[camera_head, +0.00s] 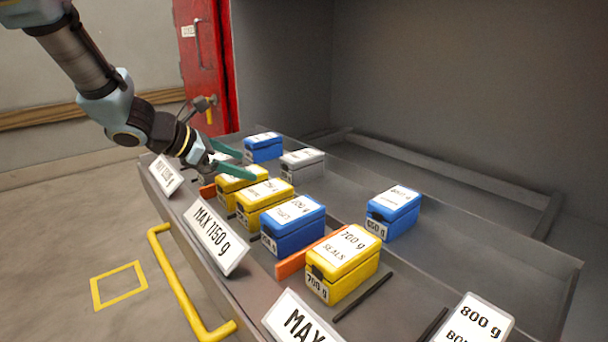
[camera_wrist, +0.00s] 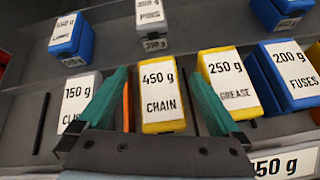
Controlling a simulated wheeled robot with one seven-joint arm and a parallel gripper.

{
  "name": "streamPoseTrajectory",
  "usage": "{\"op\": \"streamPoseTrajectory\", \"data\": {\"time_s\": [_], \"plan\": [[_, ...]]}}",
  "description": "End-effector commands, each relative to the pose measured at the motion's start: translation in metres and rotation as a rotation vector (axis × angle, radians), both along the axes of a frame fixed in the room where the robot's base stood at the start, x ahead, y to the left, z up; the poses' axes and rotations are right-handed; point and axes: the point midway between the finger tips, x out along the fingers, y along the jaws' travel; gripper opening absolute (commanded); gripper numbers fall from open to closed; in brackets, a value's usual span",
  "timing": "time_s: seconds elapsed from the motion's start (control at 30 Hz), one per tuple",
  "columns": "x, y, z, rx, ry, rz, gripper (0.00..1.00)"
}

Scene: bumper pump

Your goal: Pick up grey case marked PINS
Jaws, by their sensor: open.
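The grey case marked PINS (camera_wrist: 151,14) shows at the top middle of the wrist view, with a 350 g label on its front. In the head view a grey case (camera_head: 303,166) stands in the back row of the drawer, right of a blue case; its lettering is too small to read there. My gripper (camera_head: 246,167) is open and empty over the front row, short of the grey case. In the wrist view its two teal fingers (camera_wrist: 156,74) appear on either side of the yellow 450 g CHAIN case (camera_wrist: 163,125). I cannot tell how high they are above it.
The yellow GREASE case (camera_wrist: 230,92) and blue FUSES case (camera_wrist: 290,80) stand right of CHAIN. A blue case (camera_head: 263,148) is left of the grey one. An orange divider (camera_head: 300,258) stands beside the yellow SEALS case (camera_head: 342,268). Drawer floor between the rows is clear.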

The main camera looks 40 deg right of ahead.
Motion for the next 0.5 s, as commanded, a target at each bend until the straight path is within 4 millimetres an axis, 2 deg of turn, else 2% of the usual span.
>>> {"op": "streamPoseTrajectory", "data": {"time_s": [0.03,0.2,0.37,0.5], "plan": [[-0.001,-0.013,-0.003,-0.030,0.036,0.021,1.00],[-0.001,-0.054,0.004,-0.135,0.168,0.106,1.00],[0.000,-0.074,0.009,-0.183,0.232,0.147,1.00],[-0.001,-0.093,0.003,-0.186,0.239,0.149,1.00]]}}
